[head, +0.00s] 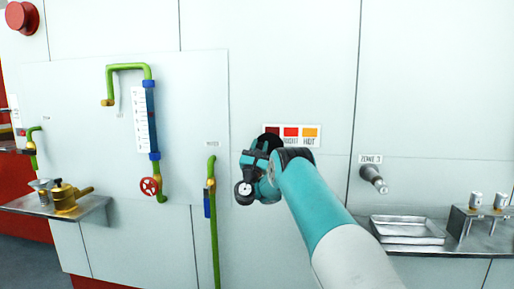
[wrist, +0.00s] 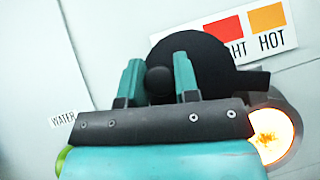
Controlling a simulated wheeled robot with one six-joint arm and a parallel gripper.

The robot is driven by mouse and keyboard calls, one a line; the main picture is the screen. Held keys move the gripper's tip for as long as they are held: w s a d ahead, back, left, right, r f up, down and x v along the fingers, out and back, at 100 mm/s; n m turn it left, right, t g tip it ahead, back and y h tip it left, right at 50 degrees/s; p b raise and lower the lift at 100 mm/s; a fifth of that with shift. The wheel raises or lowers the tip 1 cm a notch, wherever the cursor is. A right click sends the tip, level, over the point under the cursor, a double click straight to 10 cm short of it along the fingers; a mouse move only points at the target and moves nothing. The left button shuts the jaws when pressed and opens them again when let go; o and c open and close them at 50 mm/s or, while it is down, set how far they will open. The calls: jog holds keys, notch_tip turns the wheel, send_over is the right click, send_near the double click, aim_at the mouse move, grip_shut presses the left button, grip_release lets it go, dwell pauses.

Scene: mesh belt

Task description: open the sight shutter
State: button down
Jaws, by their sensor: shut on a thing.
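The sight shutter is a black disc (wrist: 205,62) with a round black knob (wrist: 158,80) and a short tab at its right. In the wrist view my gripper (wrist: 158,72) has its two teal fingers on either side of the knob, shut on it. A glowing orange-white sight port (wrist: 272,135) shows at the lower right, apart from the disc and partly cut off by my gripper body. In the head view the black disc (head: 268,141) peeks out above my gripper (head: 258,158); the port is hidden there.
A label with colour patches and the word HOT (head: 292,134) is on the wall, partly covered by the disc. A green pipe (head: 213,235) stands left of my gripper. A ZONE 3 nozzle (head: 372,178) and a shelf with metal trays (head: 405,228) are to the right.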

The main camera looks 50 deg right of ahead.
jog(key=shift+s, duration=0.1)
jog(key=c, duration=0.9)
grip_release()
jog(key=shift+o, duration=0.2)
